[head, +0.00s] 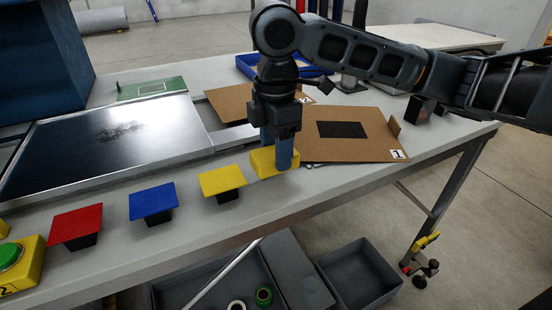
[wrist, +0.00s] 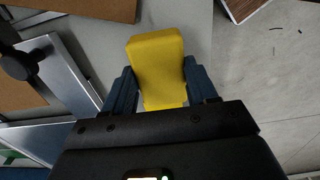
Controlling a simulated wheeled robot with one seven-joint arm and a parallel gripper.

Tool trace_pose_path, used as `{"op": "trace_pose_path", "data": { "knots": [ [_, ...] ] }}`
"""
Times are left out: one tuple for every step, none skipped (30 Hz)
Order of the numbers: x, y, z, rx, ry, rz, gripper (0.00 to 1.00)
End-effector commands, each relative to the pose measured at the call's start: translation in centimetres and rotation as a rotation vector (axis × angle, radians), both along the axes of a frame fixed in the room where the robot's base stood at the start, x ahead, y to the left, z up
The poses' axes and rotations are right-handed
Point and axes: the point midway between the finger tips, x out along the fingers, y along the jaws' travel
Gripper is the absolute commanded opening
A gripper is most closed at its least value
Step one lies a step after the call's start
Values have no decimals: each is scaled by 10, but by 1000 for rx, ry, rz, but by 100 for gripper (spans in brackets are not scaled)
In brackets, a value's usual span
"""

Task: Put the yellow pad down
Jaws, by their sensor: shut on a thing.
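My gripper (head: 277,155) is shut on a thick yellow block, the yellow pad (head: 261,161), near the table's front edge. In the wrist view the yellow pad (wrist: 156,62) sits between the two blue fingers (wrist: 158,80), its far end sticking out past them. It is low over the grey table; I cannot tell whether its underside touches the surface. A second, flat yellow plate (head: 222,180) on a black block stands just left of it, apart from it.
A brown board (head: 350,145) with a black rectangle and label 1 lies just right of my gripper; another brown board (head: 229,103) lies behind. Blue (head: 152,200) and red (head: 76,224) plates on black blocks stand left. Grey bins (head: 357,275) are below the table edge.

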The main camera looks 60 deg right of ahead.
Motion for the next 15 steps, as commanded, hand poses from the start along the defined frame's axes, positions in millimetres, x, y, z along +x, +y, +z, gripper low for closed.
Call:
{"op": "trace_pose_path", "data": {
  "knots": [
    [-1,0,-9,2,2,-1,24],
    [-1,0,-13,1,3,-1,24],
    [-1,0,-19,1,2,-1,24],
    [-1,0,-22,1,2,0,24],
    [-1,0,-25,1,2,1,24],
    [-1,0,-28,1,1,1,24],
    [-1,0,-29,1,1,1,24],
    [-1,0,-30,0,0,1,24],
    [-1,0,-30,0,0,1,24],
    [-1,0,-30,-1,-1,1,24],
    [-1,0,-30,-1,-1,1,24],
    [-1,0,-30,0,0,1,24],
    [-1,0,-30,0,0,1,24],
    [-1,0,-30,0,0,1,24],
    [-1,0,-30,0,0,1,24]
  ]
}}
